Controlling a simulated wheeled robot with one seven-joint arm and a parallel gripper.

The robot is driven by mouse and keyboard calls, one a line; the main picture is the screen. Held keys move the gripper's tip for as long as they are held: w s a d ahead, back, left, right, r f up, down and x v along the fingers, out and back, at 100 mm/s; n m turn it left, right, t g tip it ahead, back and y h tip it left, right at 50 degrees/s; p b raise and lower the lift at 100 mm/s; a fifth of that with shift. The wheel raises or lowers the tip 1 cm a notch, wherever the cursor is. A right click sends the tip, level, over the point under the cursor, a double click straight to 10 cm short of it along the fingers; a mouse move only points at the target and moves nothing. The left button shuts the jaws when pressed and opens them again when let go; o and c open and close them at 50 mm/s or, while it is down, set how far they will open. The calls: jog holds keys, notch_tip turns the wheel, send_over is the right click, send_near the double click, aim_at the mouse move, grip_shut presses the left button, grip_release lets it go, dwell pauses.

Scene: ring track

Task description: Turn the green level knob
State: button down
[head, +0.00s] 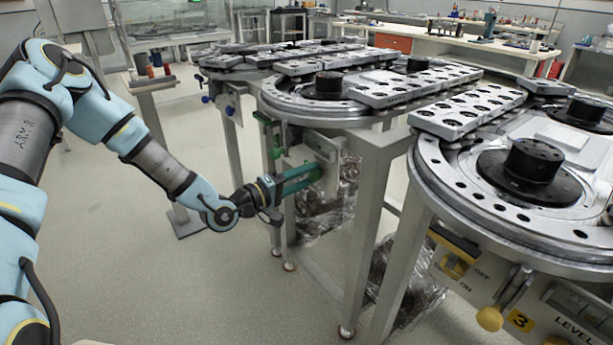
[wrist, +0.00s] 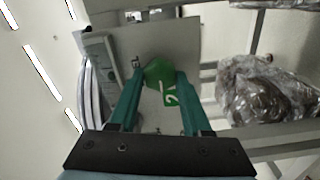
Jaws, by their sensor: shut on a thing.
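My gripper (head: 316,172) reaches from the left to the side of the middle station, below its round table. In the wrist view, the two teal fingers of my gripper (wrist: 160,76) close on either side of the green level knob (wrist: 158,70) and touch it. The knob sits in front of a grey panel (wrist: 185,40). A green label with a white 2 (wrist: 170,94) shows just below the knob, between the fingers. In the head view the knob is hidden by the fingers.
A station leg (head: 372,225) stands right of my gripper. The nearest station, labelled 3 (head: 520,320), has a yellow knob (head: 490,318). Wrapped bundles (wrist: 265,90) lie beneath. The floor at left is mostly open.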

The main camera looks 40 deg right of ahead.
jog(key=shift+c, duration=1.7)
grip_release()
jog(key=a+b, duration=0.1)
jog(key=a, duration=1)
jog(key=shift+w, duration=0.25)
